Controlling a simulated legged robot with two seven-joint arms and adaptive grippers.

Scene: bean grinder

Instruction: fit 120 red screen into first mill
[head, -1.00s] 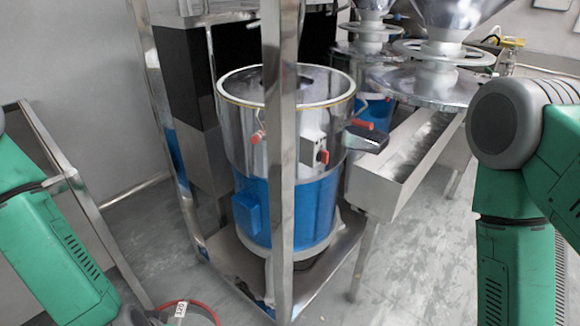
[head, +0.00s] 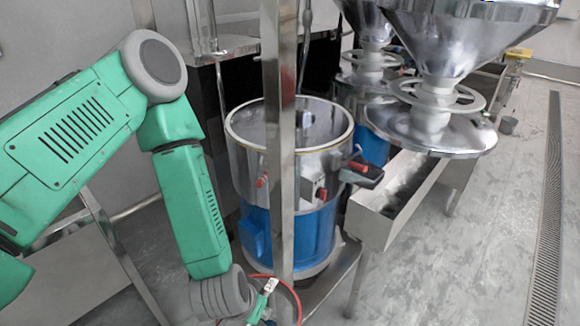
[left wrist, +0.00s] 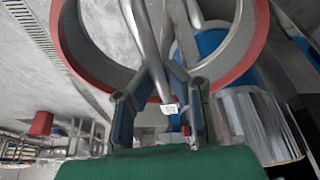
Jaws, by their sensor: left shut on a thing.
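The 120 red screen (head: 294,295) is a red ring with a small white label, low in the head view by the steel post. It is cut off by the bottom edge. In the left wrist view the red ring (left wrist: 240,72) is large, and its label shows between my fingers. My left gripper (left wrist: 163,106) is shut on its rim; in the head view the fingers (head: 264,303) are partly cut off. The first mill (head: 236,165) is a steel cylinder with a blue lower part and open top, above and behind the screen. The post hides its middle. My right gripper is out of view.
The upright steel post (head: 280,180) stands in front of the mill, close to the screen. A steel trough (head: 375,220) and large funnels (head: 465,45) stand to the right. A red-tipped clamp with a black handle (head: 362,172) juts from the mill's right side.

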